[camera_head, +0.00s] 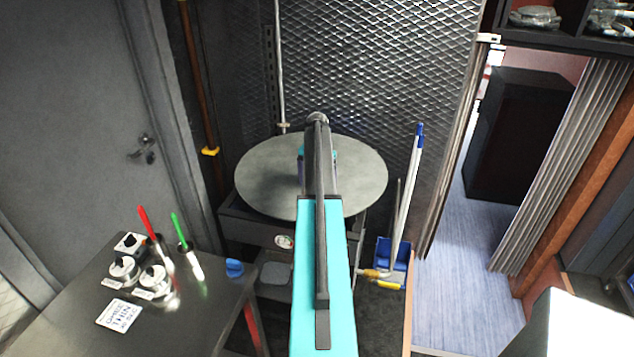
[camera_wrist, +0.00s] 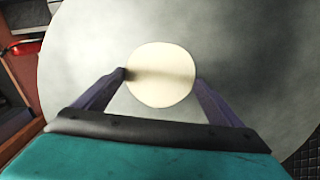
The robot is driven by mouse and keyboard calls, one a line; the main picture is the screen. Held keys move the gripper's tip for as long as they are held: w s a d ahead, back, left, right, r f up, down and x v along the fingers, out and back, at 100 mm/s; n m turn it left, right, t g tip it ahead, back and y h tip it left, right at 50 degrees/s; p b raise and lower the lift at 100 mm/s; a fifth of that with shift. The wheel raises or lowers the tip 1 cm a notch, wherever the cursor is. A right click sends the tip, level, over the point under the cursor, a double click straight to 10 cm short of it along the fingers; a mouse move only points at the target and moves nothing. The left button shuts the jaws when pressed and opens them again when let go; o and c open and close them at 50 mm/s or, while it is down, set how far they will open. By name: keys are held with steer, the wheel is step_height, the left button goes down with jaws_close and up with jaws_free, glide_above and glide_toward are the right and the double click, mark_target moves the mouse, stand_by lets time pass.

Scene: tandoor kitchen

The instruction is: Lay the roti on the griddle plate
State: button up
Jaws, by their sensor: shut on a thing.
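The roti (camera_wrist: 161,76) is a pale round disc in the wrist view. My gripper (camera_wrist: 160,77) is shut on it, with one dark fingertip at its left edge and one at its right edge. The griddle plate (camera_head: 255,165) is a large grey round plate in the head view, and it fills most of the wrist view (camera_wrist: 85,40) behind the roti. The roti is over the plate; I cannot tell whether it touches it. In the head view my arm hides the roti and most of my gripper.
A metal table (camera_head: 190,318) at lower left holds shakers (camera_head: 152,280), a red-handled tool (camera_head: 150,222) and a green-handled one (camera_head: 180,228). A blue bucket (camera_head: 393,254) with a long-handled mop (camera_head: 408,190) stands right of the griddle. A mesh wall (camera_head: 385,60) rises behind the plate.

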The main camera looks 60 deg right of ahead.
steer(key=shift+f, duration=0.25)
steer(key=o, duration=0.4)
steer(key=shift+o, duration=0.2)
steer(key=shift+s+a+f, duration=0.1)
steer(key=shift+f, duration=0.1)
steer(key=shift+s, duration=0.1)
step_height(320, 180, up, 13)
steer(key=b, duration=0.4)
stand_by(0.4)
steer(key=shift+f, duration=0.1)
stand_by(0.8)
